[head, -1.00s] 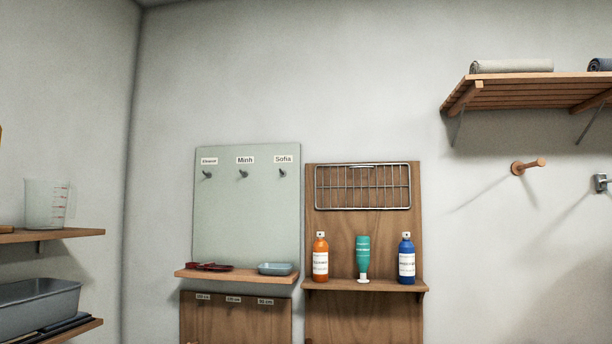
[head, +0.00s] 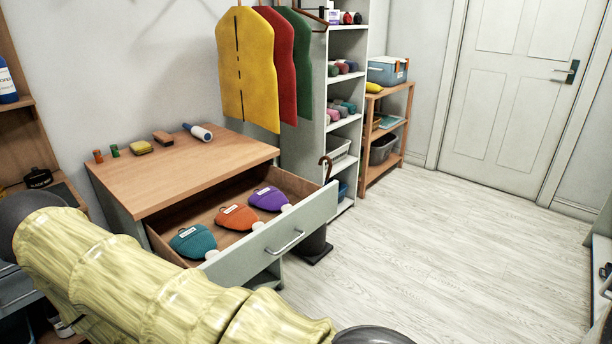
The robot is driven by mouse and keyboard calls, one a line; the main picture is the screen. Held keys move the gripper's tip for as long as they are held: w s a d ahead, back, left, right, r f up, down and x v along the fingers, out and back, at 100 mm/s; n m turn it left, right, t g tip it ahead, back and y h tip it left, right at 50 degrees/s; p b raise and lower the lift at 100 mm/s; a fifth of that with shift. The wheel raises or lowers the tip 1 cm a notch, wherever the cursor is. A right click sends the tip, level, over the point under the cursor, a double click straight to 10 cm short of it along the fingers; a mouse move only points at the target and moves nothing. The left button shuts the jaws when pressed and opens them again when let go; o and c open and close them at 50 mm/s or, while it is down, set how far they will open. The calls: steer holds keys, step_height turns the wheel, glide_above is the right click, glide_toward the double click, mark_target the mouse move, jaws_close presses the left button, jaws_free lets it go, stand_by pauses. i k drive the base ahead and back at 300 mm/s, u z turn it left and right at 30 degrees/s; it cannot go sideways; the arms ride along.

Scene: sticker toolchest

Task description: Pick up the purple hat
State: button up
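The purple hat (head: 269,199) lies in the open drawer (head: 291,232) of a wooden-topped chest, at the right end of a row. An orange hat (head: 237,217) lies beside it, and a teal hat (head: 194,241) lies at the left end. Each carries a small white label. My arm, in a pale yellow sleeve, crosses the lower left of the head view, in front of the chest. My gripper is out of the picture.
Yellow, red and green garments (head: 247,68) hang behind the chest. A brush, a lint roller (head: 198,132) and small items lie on the chest top (head: 180,170). A shelf unit (head: 346,42) stands behind. Floor to the right (head: 440,250) is clear.

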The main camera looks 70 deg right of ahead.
mark_target(270, 198)
steer(key=z, duration=3.3)
steer(key=k, duration=0.95)
steer(key=u, duration=0.9)
steer(key=i, duration=1)
